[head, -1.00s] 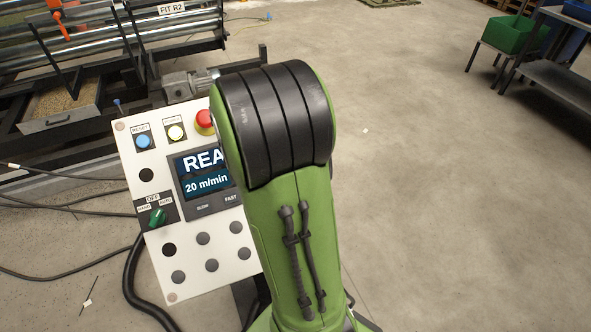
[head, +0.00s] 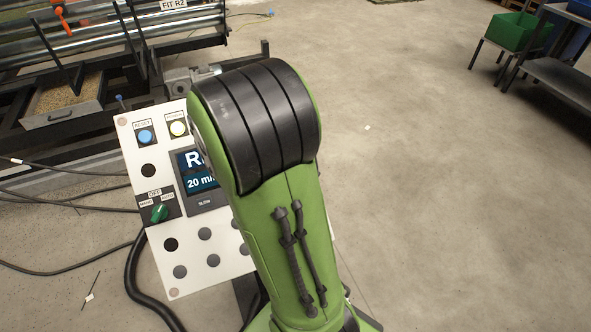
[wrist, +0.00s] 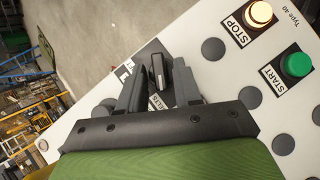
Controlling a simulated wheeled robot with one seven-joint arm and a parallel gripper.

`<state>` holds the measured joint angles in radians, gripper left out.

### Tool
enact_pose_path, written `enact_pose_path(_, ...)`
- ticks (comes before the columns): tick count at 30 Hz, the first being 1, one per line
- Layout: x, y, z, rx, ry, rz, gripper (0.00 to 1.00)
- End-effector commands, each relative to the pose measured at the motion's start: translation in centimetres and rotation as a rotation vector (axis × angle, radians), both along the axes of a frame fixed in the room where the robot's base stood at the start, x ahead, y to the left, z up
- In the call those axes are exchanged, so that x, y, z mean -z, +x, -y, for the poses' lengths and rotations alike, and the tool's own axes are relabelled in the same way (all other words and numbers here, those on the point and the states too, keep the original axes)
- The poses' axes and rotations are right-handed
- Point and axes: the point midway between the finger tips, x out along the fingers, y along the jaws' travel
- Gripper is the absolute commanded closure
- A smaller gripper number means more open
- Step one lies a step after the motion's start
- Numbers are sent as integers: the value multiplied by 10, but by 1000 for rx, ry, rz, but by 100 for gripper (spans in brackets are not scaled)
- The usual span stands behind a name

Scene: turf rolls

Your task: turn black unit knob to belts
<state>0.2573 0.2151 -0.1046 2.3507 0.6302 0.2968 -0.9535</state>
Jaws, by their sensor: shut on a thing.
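The black unit knob (wrist: 158,72) shows in the wrist view on a dark plate on a white panel (wrist: 215,75). My gripper (wrist: 157,82) is shut on the knob, with one finger on each side of it. A label on the plate is partly readable, apparently ending in "ELTS", and lies between the fingers. Another label at the plate's left edge is mostly hidden by the left finger. In the head view my green and black arm hides the gripper and this knob.
Beside the knob in the wrist view are a lit STOP button (wrist: 257,15) and a green START button (wrist: 296,64). Open floor (head: 420,200) lies to the right.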

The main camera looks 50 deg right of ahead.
Motion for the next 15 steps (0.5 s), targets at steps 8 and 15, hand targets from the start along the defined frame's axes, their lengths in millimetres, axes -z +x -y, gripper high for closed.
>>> enact_pose_path(8,2,-1,-1,0,6,-6,60)
enact_pose_path(15,-1,0,-2,0,4,-3,60)
